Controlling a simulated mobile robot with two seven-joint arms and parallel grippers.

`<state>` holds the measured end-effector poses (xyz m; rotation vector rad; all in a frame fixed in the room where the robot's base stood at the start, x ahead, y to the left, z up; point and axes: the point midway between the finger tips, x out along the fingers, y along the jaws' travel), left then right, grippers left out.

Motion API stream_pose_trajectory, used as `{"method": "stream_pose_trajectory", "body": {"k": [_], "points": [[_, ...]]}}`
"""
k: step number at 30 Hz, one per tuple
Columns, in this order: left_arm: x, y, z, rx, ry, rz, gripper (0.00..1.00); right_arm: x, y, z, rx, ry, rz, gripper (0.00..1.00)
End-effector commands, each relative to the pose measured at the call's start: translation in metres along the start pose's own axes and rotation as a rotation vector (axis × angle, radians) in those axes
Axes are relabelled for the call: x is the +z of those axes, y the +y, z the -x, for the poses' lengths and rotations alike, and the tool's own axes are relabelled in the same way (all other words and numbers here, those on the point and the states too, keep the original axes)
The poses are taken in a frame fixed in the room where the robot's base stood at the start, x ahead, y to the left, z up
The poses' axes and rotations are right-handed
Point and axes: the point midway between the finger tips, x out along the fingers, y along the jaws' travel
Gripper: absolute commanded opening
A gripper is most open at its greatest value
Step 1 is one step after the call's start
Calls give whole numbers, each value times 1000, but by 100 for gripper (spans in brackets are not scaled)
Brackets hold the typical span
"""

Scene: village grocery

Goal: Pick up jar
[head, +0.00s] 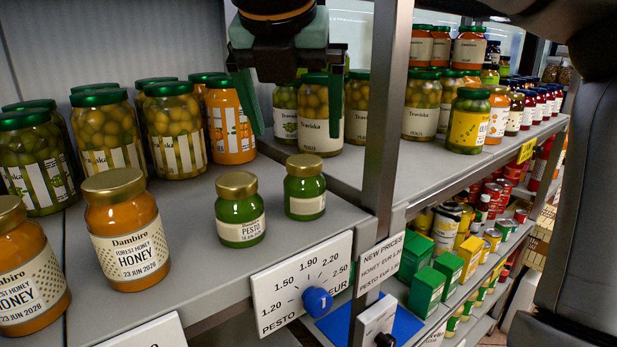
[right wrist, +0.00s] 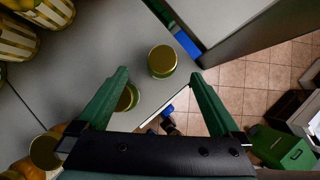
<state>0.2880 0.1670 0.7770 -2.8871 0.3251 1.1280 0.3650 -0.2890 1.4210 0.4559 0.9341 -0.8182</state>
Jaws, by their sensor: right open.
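Two small green pesto jars with gold lids stand upright on the near shelf in the head view: one further left (head: 240,209), one further right (head: 305,187). Two larger orange honey jars, one (head: 127,229) and another (head: 30,270), stand at the left. In the right wrist view, one pesto jar's lid (right wrist: 162,59) shows just beyond and between the fingertips (right wrist: 160,74). The other pesto jar (right wrist: 127,99) is partly hidden by the left finger. My left gripper is not in view.
Large olive jars (head: 175,130) and an orange jar (head: 230,125) stand behind on the shelf. A metal post (head: 383,110) rises right of the pesto jars. A price board with a blue knob (head: 302,282) hangs on the front edge. Bare shelf lies between honey and pesto.

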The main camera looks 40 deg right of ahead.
Motion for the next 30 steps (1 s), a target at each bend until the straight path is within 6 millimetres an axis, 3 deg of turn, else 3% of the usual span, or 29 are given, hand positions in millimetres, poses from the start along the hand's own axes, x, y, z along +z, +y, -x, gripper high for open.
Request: {"method": "stream_pose_trajectory", "body": {"k": [4,12,20,30], "points": [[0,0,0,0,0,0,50,-1,1,-9,-3,-4,7,100],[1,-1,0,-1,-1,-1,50,-2,0,-56,-3,-2,7,100],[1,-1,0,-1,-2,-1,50,-2,-1,-78,-2,-3,6,100],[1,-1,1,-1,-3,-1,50,-4,-6,-122,-3,-4,5,100]]}}
